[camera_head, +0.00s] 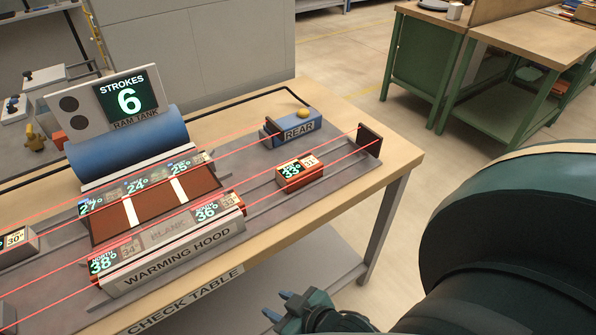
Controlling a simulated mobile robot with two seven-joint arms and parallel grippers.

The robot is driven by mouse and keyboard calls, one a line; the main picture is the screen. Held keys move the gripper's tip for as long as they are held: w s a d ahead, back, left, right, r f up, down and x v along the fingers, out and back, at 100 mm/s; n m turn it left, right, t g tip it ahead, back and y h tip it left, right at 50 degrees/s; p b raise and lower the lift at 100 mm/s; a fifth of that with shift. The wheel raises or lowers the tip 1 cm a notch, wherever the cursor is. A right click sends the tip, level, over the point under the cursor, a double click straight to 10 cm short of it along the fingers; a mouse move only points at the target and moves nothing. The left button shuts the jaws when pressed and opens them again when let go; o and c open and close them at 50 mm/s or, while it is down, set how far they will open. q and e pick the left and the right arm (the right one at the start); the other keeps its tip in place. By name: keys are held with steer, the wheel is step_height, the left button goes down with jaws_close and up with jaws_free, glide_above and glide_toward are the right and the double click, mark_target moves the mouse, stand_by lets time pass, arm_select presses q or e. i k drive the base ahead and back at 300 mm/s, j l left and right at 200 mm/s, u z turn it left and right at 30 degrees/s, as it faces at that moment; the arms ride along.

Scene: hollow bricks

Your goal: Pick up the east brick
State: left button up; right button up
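A red brick (300,178) with a lit 33° display and a small 31 tag sits alone on the grey track at the right of the check table; its small name print is too fine to read, so I cannot tell whether it is the east brick. Red bricks with lit displays also show at the warming hood (172,262), reading 38° (103,264) and 36° (206,211). My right gripper (279,305) is low at the bottom centre, in front of the table edge and apart from the bricks. Its two blue fingertips are spread and empty. My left gripper is out of view.
The check table (400,163) carries red beam lines between posts, one a dark post (370,140) near the right end. A blue REAR block (291,130) and a blue ram tank (128,143) with a STROKES 6 sign (107,101) stand behind. Green workbenches (424,63) are at upper right.

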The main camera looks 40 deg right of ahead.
mark_target(288, 174)
steer(key=l+z, duration=0.35)
steer(key=l, duration=1.5)
steer(key=k, duration=0.05)
